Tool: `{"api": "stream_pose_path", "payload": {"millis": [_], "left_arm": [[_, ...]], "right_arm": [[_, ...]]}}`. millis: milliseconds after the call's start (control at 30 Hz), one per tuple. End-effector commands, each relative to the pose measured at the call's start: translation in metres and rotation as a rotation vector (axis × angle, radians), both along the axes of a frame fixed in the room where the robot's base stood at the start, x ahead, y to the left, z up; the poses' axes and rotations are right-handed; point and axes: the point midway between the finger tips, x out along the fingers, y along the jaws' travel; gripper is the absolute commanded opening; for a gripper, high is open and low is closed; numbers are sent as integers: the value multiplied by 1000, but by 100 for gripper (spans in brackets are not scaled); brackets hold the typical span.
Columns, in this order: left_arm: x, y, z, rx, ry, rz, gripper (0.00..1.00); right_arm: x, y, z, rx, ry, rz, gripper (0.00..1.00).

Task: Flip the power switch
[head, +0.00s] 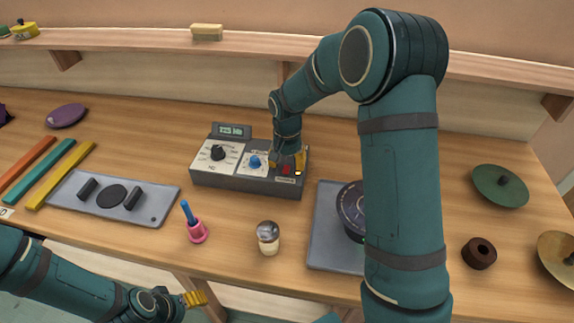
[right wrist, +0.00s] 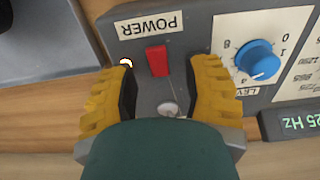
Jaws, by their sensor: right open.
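The grey control box (head: 236,182) stands mid-table with a small display (head: 231,130), a black dial (head: 218,153) and a blue knob (head: 255,162). Its red power switch (head: 287,169) is at the right end, under a POWER label (right wrist: 149,26) in the right wrist view. There the red switch (right wrist: 157,60) shows between my right gripper's (right wrist: 162,78) spread yellow fingers, with no clear contact. A small light (right wrist: 126,63) beside it glows. My right gripper (head: 287,160) is open over that end. My left gripper (head: 194,299) is low at the front, its opening unclear.
A grey plate with a dark disc (head: 349,205) lies right of the box, partly behind my right arm. A pink-based bell with a blue handle (head: 196,231) and a round-topped shaker (head: 268,238) stand in front. A grey panel (head: 152,205) lies left.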

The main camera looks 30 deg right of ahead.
Motion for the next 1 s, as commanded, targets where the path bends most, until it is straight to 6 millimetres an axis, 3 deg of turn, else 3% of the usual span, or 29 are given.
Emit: {"api": "stream_pose_path", "payload": {"millis": [400,533,567,1000], "left_arm": [[0,0,-1,0,1,0,68],[0,0,-1,0,1,0,68],[0,0,-1,0,1,0,68],[-1,0,-5,0,2,-2,68]], "right_arm": [[0,0,-6,0,0,0,47],[0,0,-6,0,0,0,2],[0,0,-6,0,0,0,0],[-1,1,-8,-17,-20,1,0]]}}
